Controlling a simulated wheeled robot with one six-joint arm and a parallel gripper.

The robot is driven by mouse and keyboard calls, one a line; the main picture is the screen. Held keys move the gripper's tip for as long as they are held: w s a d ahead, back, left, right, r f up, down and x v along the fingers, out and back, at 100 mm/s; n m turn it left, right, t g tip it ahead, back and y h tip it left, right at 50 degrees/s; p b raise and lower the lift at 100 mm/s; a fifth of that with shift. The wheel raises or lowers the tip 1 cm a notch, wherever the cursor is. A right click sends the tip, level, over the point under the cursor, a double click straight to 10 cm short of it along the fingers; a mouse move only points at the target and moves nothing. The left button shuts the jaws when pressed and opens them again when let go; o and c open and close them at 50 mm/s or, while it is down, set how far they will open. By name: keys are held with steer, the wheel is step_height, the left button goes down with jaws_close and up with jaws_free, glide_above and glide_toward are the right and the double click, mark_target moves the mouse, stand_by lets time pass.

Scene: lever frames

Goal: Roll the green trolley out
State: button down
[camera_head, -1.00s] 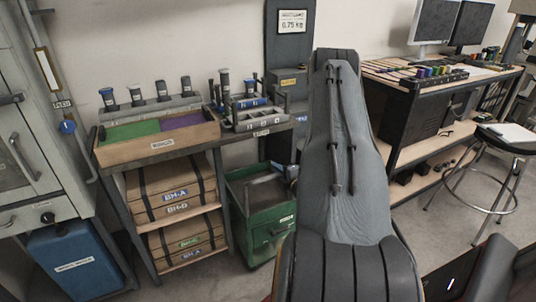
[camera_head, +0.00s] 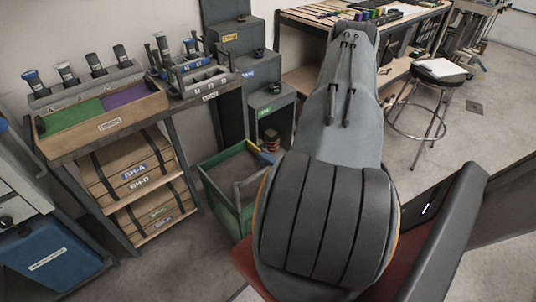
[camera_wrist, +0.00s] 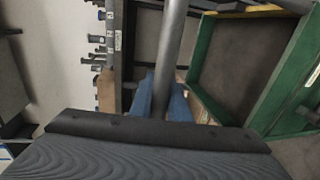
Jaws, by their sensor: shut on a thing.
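The green trolley (camera_head: 247,222) is an open-topped box with a dark floor inside. In the head view it stands on the floor, right of the workbench and partly behind my arm. In the wrist view its green rim (camera_wrist: 290,75) fills the right side. A grey handle bar (camera_wrist: 172,45) runs down the middle of the wrist view. My gripper (camera_wrist: 160,100) has blue fingers on both sides of this bar and is shut on it. In the head view my arm hides the gripper.
The workbench (camera_head: 215,103) with boxed shelves stands left of the trolley, close to it. A grey stepped cabinet (camera_head: 262,78) is behind. A round stool (camera_head: 440,70) and a desk (camera_head: 415,25) stand at right. Open floor (camera_head: 475,110) lies at far right.

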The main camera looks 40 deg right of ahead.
stand_by(0.3)
steer(key=c, duration=1.7)
jaws_free()
steer(key=shift+b+v, duration=0.6)
steer(key=shift+v, duration=3.35)
steer(key=shift+s, duration=0.1)
